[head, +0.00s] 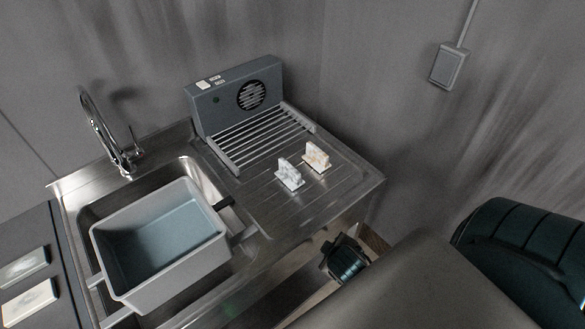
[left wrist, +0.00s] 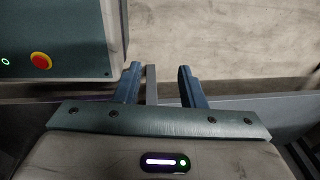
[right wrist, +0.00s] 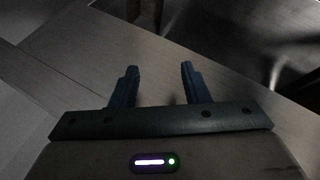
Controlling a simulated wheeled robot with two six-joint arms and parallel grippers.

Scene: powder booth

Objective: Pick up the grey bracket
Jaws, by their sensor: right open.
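The pale grey-white bracket (head: 289,177) stands upright on the ribbed metal drainboard, right of the sink, in the head view. Neither bracket is recognisable there. My left gripper (left wrist: 158,86) has its fingers apart in the left wrist view. A thin grey bar shows between them, near the left finger; I cannot tell its distance. The left gripper does not show in the head view.
A grey tub (head: 214,243) sits over the sink, beside a tall faucet (head: 112,135). A dark grey unit with a round fan grille (head: 236,97) and a slatted rack (head: 262,138) stand behind the brackets. The drainboard (head: 345,186) is clear to their right.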

